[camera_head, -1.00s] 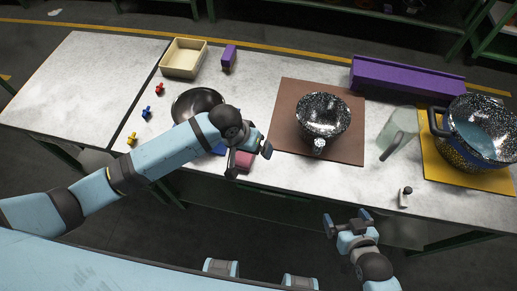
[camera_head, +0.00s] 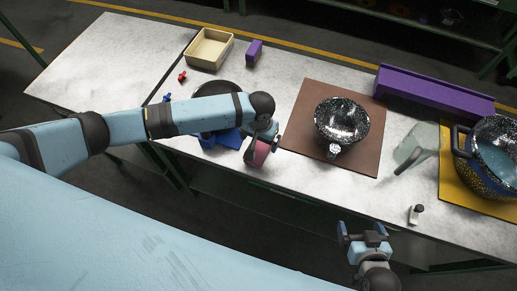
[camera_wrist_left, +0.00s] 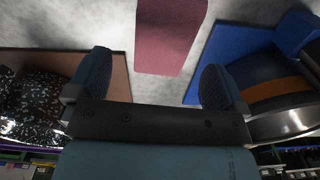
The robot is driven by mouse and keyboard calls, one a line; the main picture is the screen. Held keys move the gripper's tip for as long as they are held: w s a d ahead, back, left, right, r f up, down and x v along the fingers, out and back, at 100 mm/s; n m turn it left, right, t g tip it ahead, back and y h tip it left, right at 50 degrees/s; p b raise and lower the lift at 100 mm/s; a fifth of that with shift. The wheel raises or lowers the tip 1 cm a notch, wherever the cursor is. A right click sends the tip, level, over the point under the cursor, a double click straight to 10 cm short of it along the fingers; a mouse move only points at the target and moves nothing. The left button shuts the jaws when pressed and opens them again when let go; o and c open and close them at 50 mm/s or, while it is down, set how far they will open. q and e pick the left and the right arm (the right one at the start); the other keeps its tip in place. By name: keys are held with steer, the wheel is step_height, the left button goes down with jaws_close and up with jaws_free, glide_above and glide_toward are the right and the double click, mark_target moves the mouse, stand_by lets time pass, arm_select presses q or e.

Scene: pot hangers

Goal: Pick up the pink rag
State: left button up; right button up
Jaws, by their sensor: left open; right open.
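The pink rag (camera_head: 259,155) lies near the front edge of the counter, partly hidden by my left gripper (camera_head: 263,146) in the head view. In the left wrist view the rag (camera_wrist_left: 170,38) is a flat pink block shape ahead of the fingers, on the pale counter. My left gripper (camera_wrist_left: 155,82) is open, with its fingers on either side of the rag's line; the rag looks clear of both. My right gripper (camera_head: 361,232) is open and empty in front of the counter's edge.
A blue mat (camera_wrist_left: 224,50) and a bowl lie left of the rag. A brown board (camera_head: 298,133) with a speckled pot (camera_head: 342,120) lies to its right. Farther right are a glass container (camera_head: 416,145), a small bottle (camera_head: 415,216) and a blue-rimmed pot (camera_head: 497,150).

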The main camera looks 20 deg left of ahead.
mark_target(258, 147)
arm_select(q)
steer(key=f, duration=0.2)
steer(key=f+p, duration=0.1)
steer(key=f, duration=0.2)
steer(key=shift+s+a+f, duration=0.1)
steer(key=shift+s+a, duration=0.1)
steer(key=c, duration=1)
